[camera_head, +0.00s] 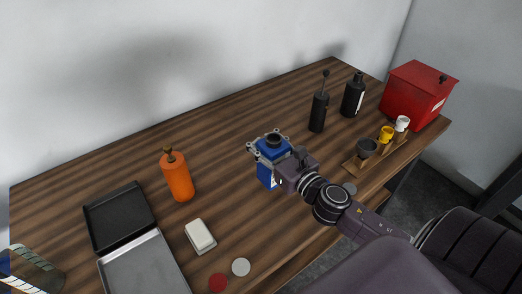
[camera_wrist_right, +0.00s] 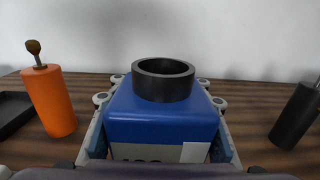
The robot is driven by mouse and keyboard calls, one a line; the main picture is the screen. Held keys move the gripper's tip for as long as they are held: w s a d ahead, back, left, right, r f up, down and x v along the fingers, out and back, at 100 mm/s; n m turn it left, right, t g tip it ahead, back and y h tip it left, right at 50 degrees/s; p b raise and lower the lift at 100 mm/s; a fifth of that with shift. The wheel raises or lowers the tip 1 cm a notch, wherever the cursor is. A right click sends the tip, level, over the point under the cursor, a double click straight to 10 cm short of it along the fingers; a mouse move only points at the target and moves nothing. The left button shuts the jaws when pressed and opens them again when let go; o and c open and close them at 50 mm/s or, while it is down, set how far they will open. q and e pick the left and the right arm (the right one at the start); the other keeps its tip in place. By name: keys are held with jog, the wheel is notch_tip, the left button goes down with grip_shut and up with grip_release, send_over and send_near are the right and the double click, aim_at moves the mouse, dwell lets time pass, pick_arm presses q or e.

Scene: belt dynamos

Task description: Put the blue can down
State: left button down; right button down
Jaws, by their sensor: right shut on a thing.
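The blue can (camera_head: 268,174) is a boxy blue container with a black round neck, over the middle of the wooden table. My right gripper (camera_head: 268,147) is shut on it, with its fingers along both sides. In the right wrist view the blue can (camera_wrist_right: 160,122) fills the middle, upright, between the two fingers (camera_wrist_right: 160,140). A white label shows on its near face, partly cut off by the gripper. Whether its base touches the table cannot be told.
Black bottles (camera_head: 318,111) (camera_head: 353,95), a cup rack (camera_head: 357,165) and a red box (camera_head: 417,95) stand right. The table (camera_head: 235,125) behind the can is clear.

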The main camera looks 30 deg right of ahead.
aim_at(273, 160)
jog(key=shift+f+b, duration=0.55)
jog(key=shift+f, duration=1.35)
jog(key=c, duration=1.9)
grip_release()
jog(key=shift+f, duration=0.25)
jog(key=o, duration=0.9)
jog(key=shift+s+r, duration=0.1)
jog(key=shift+r, duration=0.05)
jog(key=shift+s+d+b, duration=0.15)
jog(key=shift+s+b, duration=0.55)
jog(key=shift+s, duration=1.25)
jog(key=shift+s+d+b, duration=0.15)
jog(key=shift+s+b, duration=0.6)
jog(key=shift+s, duration=1.25)
jog(key=shift+s+d+b, duration=0.15)
jog(key=shift+s+b, duration=0.55)
jog(key=shift+s, duration=1.25)
